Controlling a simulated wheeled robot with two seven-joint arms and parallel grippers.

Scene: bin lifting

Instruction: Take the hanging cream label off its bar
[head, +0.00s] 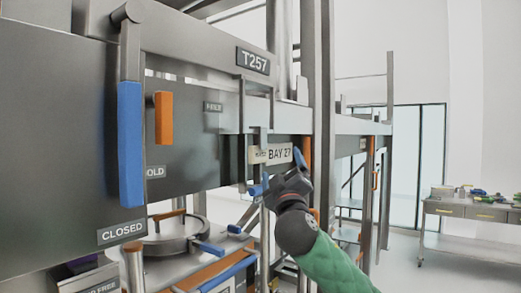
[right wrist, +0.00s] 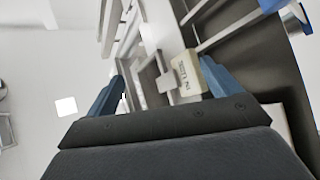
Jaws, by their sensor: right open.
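A small cream label (head: 258,155) with dark print hangs on the grey front, just left of the white BAY 27 plate (head: 280,153). My right gripper (head: 279,172) is open with blue fingers, just below and in front of the label and plate. In the right wrist view the cream label (right wrist: 182,75) shows as a thick block between the open fingers (right wrist: 162,85), nearer the right-hand finger. A light grey bar piece (right wrist: 167,84) shows beside the label. Whether a finger touches the label I cannot tell. My left gripper is not in view.
A blue upright handle (head: 130,145) and an orange handle (head: 164,118) stand out from the grey panel at left. A round metal lid (head: 173,240) lies below. A grey post (head: 322,90) rises right of the plate. Open floor (head: 430,275) lies at right.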

